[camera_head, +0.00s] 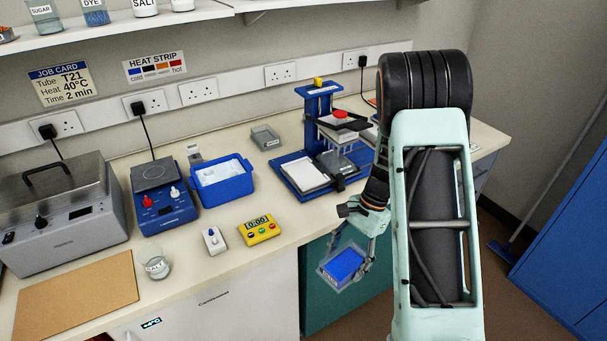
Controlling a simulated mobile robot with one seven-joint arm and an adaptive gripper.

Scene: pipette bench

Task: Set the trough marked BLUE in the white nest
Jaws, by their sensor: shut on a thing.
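My gripper (355,246) is shut on a clear-walled trough (343,266) with blue in it. It holds the trough in the air beyond the bench's front edge, in front of the teal cabinet. I cannot read any marking on the trough. The blue stand (285,180) is on the bench, behind and left of the gripper. A white rectangular area (303,173), which looks like the white nest, is on the left part of its base. I see nothing standing in it. A darker grey area lies to its right. My arm hides the stand's right side.
A grey trough (265,138) stands on the bench behind the stand. A blue tub (222,180) with white contents, a yellow timer (259,229) and a small white device (214,240) are to the left. The bench front between timer and stand is clear.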

